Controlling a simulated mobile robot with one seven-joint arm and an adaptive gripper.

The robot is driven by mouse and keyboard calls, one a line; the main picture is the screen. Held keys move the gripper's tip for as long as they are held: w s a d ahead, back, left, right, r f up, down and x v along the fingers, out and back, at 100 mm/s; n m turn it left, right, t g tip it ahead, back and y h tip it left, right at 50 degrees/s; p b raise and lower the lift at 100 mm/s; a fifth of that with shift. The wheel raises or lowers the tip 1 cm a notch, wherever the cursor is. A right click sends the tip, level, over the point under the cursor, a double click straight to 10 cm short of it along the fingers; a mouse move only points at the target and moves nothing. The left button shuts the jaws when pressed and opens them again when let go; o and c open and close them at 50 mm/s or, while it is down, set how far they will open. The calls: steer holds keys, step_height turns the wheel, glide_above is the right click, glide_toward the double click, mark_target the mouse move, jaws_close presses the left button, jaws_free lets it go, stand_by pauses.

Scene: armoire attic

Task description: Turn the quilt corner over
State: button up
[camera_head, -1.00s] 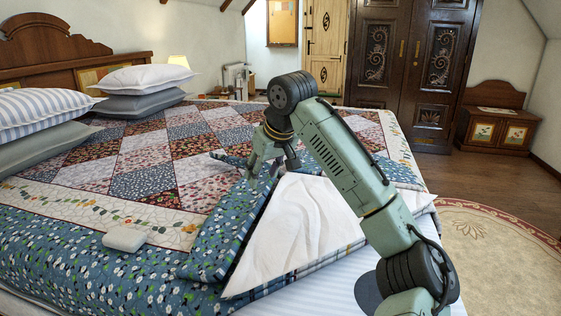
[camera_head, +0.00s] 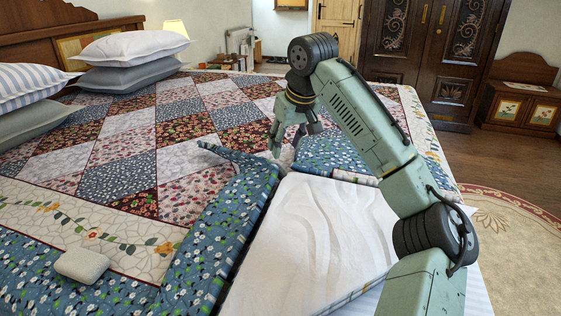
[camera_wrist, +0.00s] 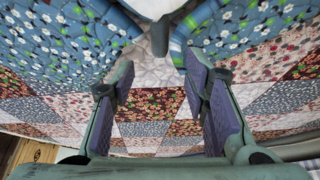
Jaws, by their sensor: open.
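The patchwork quilt (camera_head: 140,150) covers the bed, with a blue floral border. Its near corner area is turned back: a raised blue floral fold (camera_head: 228,215) lies over the patchwork, and a broad white surface (camera_head: 315,240) shows beside it. My gripper (camera_head: 285,140) is above the quilt, by the far end of this fold. In the wrist view my gripper (camera_wrist: 160,75) is open, its two fingers apart with nothing held between them. The patchwork (camera_wrist: 145,110) and blue floral cloth (camera_wrist: 55,45) show beyond the fingers. Whether a fingertip touches the cloth cannot be told.
A small pale rounded block (camera_head: 82,264) lies on the quilt at the lower left. Pillows (camera_head: 130,48) are stacked at the headboard (camera_head: 45,25). A dark carved wardrobe (camera_head: 425,60) and a small cabinet (camera_head: 520,105) stand behind. A round rug (camera_head: 520,240) lies at right.

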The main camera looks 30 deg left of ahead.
mark_target(279, 167)
steer(key=x, duration=0.8)
steer(key=shift+a+f, duration=0.1)
steer(key=shift+f, duration=0.3)
steer(key=shift+c, duration=0.4)
jaws_close()
